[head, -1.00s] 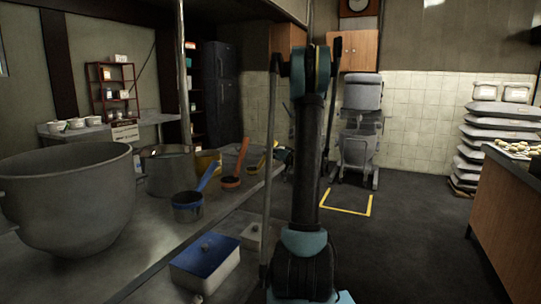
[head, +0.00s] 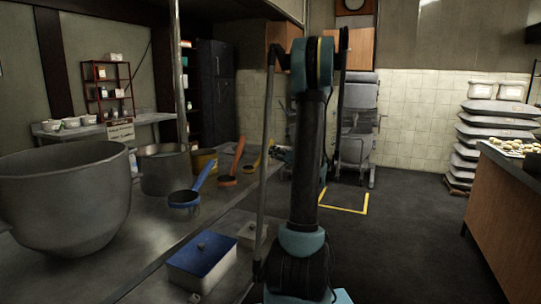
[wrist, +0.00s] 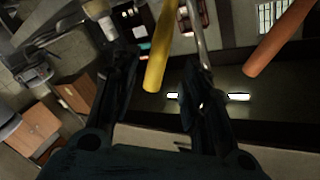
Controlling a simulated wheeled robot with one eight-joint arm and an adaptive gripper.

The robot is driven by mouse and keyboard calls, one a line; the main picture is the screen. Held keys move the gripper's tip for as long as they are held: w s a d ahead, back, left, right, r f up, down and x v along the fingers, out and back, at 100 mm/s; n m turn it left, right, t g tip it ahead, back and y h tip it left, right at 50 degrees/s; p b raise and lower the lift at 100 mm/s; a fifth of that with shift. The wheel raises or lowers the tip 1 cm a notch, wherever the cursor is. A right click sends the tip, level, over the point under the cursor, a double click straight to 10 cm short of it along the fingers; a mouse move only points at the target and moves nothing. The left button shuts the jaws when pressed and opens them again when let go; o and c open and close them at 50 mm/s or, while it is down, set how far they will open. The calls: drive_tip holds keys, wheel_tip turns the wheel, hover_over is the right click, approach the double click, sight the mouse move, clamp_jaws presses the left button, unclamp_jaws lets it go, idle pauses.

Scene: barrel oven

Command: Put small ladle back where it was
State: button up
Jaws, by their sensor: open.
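Three ladles lie on the metal counter in the head view: one with a blue handle (head: 187,193), one orange (head: 232,168) and one yellow (head: 257,158), the farthest. I cannot tell which is the small ladle the task names. In the wrist view, my gripper (wrist: 160,75) is open with nothing clamped. The yellow handle (wrist: 167,42) reaches down into the space between its fingers, and I cannot tell whether they touch. The orange handle (wrist: 278,40) is to the right of the fingers. In the head view, my arm and a pole largely hide the gripper.
A large mixing bowl (head: 62,200) and a metal pot (head: 164,170) stand on the counter (head: 150,232). A blue-lidded box (head: 202,262) sits on the lower shelf. A vertical pole (head: 265,170) stands close to my arm. The floor (head: 405,240) to the right is clear.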

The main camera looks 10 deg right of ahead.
drive_tip(key=s+a+f+n+g, duration=0.15)
drive_tip(key=s+a+g, duration=0.25)
drive_tip(key=s+a, duration=0.55)
drive_tip(key=s+a+f+n+g, duration=0.1)
drive_tip(key=s+a+f+g, duration=0.4)
drive_tip(key=s, duration=0.7)
drive_tip(key=s+d+f+g+h, duration=0.1)
drive_tip(key=s+f+h, duration=0.1)
drive_tip(key=s, duration=0.6)
drive_tip(key=s+d+f+g+h, duration=0.1)
drive_tip(key=s+f+g+h, duration=0.1)
drive_tip(key=s, duration=0.7)
drive_tip(key=s+d+f+g+h, duration=0.1)
drive_tip(key=s+f+h, duration=0.3)
drive_tip(key=s, duration=0.4)
drive_tip(key=shift+s+d+f+m+g, duration=0.25)
drive_tip(key=shift+d+m+g, duration=0.2)
drive_tip(key=shift+d, duration=0.15)
drive_tip(key=shift+w, duration=0.1)
drive_tip(key=shift+w+f, duration=0.2)
drive_tip(key=shift+w, duration=0.2)
